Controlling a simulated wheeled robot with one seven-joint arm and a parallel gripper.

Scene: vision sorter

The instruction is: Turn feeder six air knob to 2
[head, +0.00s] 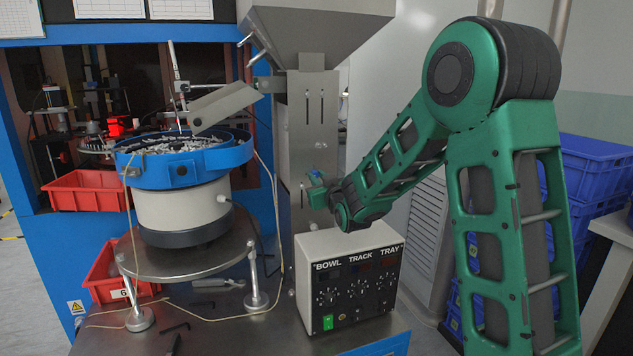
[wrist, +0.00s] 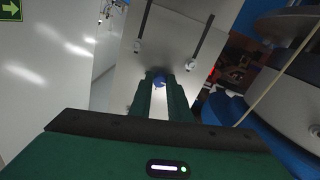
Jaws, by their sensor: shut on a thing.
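The feeder has a blue bowl (head: 150,178) full of small parts on a white drum, with a steel hopper column (head: 312,120) behind it. A small blue knob (head: 318,173) sits on the column, and it also shows in the wrist view (wrist: 158,82). My gripper (head: 317,190) is at the column with its green fingers shut on the blue knob; the fingers also fill the middle of the wrist view (wrist: 158,93). The fingers partly hide the knob. I cannot read any scale or pointer on it.
A white control box (head: 312,285) marked BOWL, TRACK, TRAY stands below my arm, with several dials. A red bin (head: 105,280) labelled 6 is under the feeder. Hex keys lie on the steel table. Blue crates (head: 595,165) are stacked at the right.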

